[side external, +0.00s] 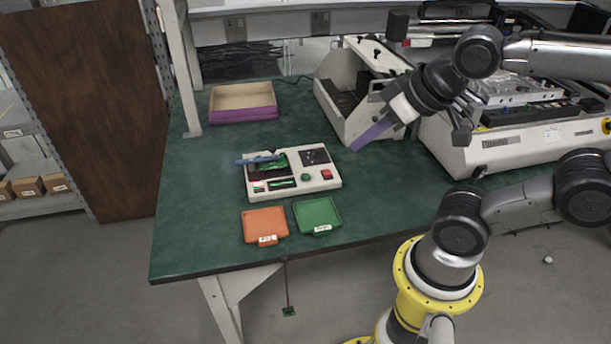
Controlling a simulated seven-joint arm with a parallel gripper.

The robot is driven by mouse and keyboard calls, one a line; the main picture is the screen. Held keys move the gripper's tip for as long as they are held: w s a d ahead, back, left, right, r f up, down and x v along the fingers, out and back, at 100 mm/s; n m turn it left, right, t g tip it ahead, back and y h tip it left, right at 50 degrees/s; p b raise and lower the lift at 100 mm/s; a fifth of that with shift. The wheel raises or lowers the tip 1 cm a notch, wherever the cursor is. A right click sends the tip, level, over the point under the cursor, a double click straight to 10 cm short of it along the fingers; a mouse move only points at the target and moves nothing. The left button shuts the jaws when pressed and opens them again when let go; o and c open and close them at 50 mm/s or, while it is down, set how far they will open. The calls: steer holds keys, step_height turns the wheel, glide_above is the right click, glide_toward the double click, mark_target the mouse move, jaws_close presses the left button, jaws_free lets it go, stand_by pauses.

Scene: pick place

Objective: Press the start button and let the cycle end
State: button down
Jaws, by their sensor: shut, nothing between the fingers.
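A white test box (331,184) sits on the green bench. On its right half are a round green button (306,177), a red square button (326,174) and a dark panel (315,156). Which button is marked start is too small to read. A green circuit board (281,163) lies in the box's left half, with a blue bar (257,159) across its upper side. My gripper (355,147) points down and left, its purple fingers shut and empty. In the picture, the tips show above and right of the box, apart from the buttons.
An orange tray (265,224) and a green tray (317,215), both labelled, lie in front of the box near the bench edge. A purple-sided bin (243,115) stands behind. A white open-topped bin (346,124) and large equipment (490,150) stand to the right.

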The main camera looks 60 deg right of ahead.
steer(key=w+d+r+m+t+h, duration=0.1)
steer(key=w+d+r+m+t, duration=0.25)
steer(key=w, duration=0.65)
steer(key=m+g, duration=0.2)
steer(key=m, duration=0.4)
glide_above(305, 176)
steer(key=s, duration=0.1)
step_height(305, 176, down, 21)
steer(key=shift+f+n, duration=0.1)
steer(key=shift+n, duration=0.15)
steer(key=shift+f, duration=4.4)
